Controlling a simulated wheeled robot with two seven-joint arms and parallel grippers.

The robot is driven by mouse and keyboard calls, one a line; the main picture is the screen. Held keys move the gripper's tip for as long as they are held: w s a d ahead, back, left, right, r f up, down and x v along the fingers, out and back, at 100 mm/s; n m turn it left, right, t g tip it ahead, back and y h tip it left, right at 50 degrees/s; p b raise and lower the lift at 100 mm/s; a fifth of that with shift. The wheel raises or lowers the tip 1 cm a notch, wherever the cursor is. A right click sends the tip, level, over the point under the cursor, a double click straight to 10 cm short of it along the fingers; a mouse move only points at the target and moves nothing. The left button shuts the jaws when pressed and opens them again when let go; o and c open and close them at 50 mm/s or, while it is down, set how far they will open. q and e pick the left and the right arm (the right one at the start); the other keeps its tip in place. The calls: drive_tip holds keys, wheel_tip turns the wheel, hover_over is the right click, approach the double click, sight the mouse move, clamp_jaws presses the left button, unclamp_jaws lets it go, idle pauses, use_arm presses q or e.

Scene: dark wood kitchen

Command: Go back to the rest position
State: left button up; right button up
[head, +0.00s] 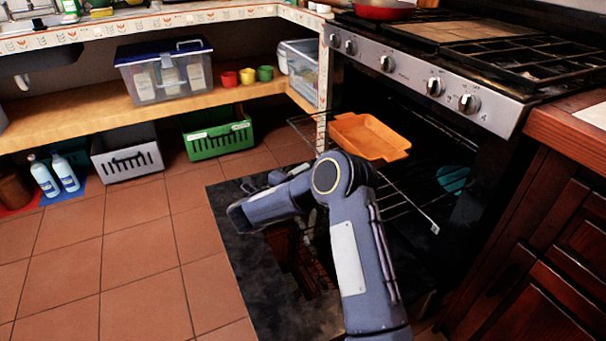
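One arm of mine, which I take to be the right, rises from the bottom edge right of centre. It bends at the elbow and reaches left over the lowered oven door (262,282). Dark parts near its far end may belong to my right gripper (258,184); its fingers cannot be made out, nor whether it holds anything. My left arm and gripper are not in view. An orange baking dish (368,137) sits on the pulled-out wire oven rack (408,205), beyond my elbow and apart from it.
The oven stands under the stove (420,78). A teal item (453,180) is inside it at the right. A wooden cabinet (560,270) borders the right. Shelves at the back hold a lidded bin (165,76), with a green crate (218,138) below.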

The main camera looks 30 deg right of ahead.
drive_tip(key=w+a+r+n+t+y, duration=0.1)
drive_tip(key=w+r+n+t+y, duration=0.15)
drive_tip(key=r+t, duration=0.2)
drive_tip(key=w+a+r+n+t+y, duration=0.1)
drive_tip(key=r+n+t+y, duration=0.25)
drive_tip(key=r, duration=0.25)
drive_tip(key=s+a+r+n+t+y, duration=0.2)
drive_tip(key=s+a+r+n+y, duration=0.75)
drive_tip(key=n, duration=0.45)
drive_tip(key=s+a+f+n+g+y, duration=0.25)
drive_tip(key=s+f+n, duration=0.2)
drive_tip(key=s, duration=0.55)
drive_tip(key=s+a+f+n+g+y, duration=0.1)
drive_tip(key=s+a+f+n+g, duration=0.25)
drive_tip(key=s, duration=0.75)
drive_tip(key=s+a+f+n+g+y, duration=0.1)
drive_tip(key=s+f+n+g+y, duration=0.15)
drive_tip(key=s+f, duration=0.55)
wheel_tip(320, 180, up, 38)
drive_tip(key=s+p, duration=0.2)
drive_tip(key=p, duration=3.4)
drive_tip(key=shift+n+g, duration=0.35)
drive_tip(key=shift+g, duration=0.1)
